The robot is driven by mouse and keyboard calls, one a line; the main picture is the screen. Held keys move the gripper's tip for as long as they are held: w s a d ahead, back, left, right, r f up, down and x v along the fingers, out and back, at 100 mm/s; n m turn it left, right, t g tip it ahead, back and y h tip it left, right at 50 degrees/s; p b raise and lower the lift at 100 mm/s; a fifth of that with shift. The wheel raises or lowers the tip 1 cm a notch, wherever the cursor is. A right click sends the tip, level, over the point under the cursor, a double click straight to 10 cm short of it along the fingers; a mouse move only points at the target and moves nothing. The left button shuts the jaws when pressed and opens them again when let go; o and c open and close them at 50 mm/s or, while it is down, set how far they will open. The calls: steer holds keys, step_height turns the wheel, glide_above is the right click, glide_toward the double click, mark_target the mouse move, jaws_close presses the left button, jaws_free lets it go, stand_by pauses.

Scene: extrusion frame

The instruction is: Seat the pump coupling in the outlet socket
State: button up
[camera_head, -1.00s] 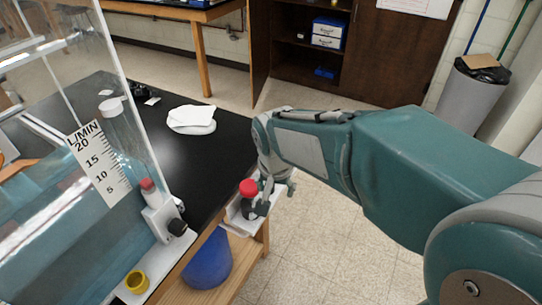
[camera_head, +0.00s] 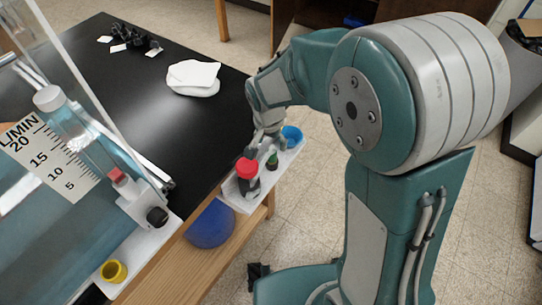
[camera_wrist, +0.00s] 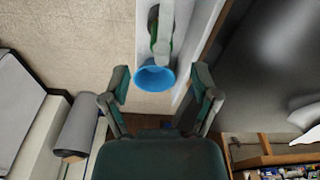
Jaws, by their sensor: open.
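A white ledge (camera_head: 246,203) along the bench front holds a dark fitting with a red cap (camera_head: 246,169), a smaller one with a green top (camera_head: 272,161) and a blue cup (camera_head: 292,136). A yellow cup (camera_head: 113,271) stands on the white strip at lower left. No label tells which is the pump coupling or the outlet socket. My gripper (camera_head: 270,138) is over the ledge near the green-topped piece and blue cup. In the wrist view its fingers are spread and empty, with the blue cup (camera_wrist: 155,78) showing between the fingertips; I cannot tell the depth between them.
A clear tank with a flow scale (camera_head: 50,155) stands at left. The black bench top (camera_head: 140,95) carries a white pad (camera_head: 194,78) and small black parts (camera_head: 130,38). Open floor (camera_head: 310,235) lies to the right.

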mark_target(272, 151)
steer(key=shift+d+f, duration=0.2)
steer(key=shift+f, duration=0.5)
steer(key=f, duration=0.2)
steer(key=w+f, duration=0.1)
steer(key=f, duration=0.1)
steer(key=shift+a+f, duration=0.1)
steer(key=shift+f, duration=0.15)
steer(key=shift+c, duration=0.4)
jaws_close()
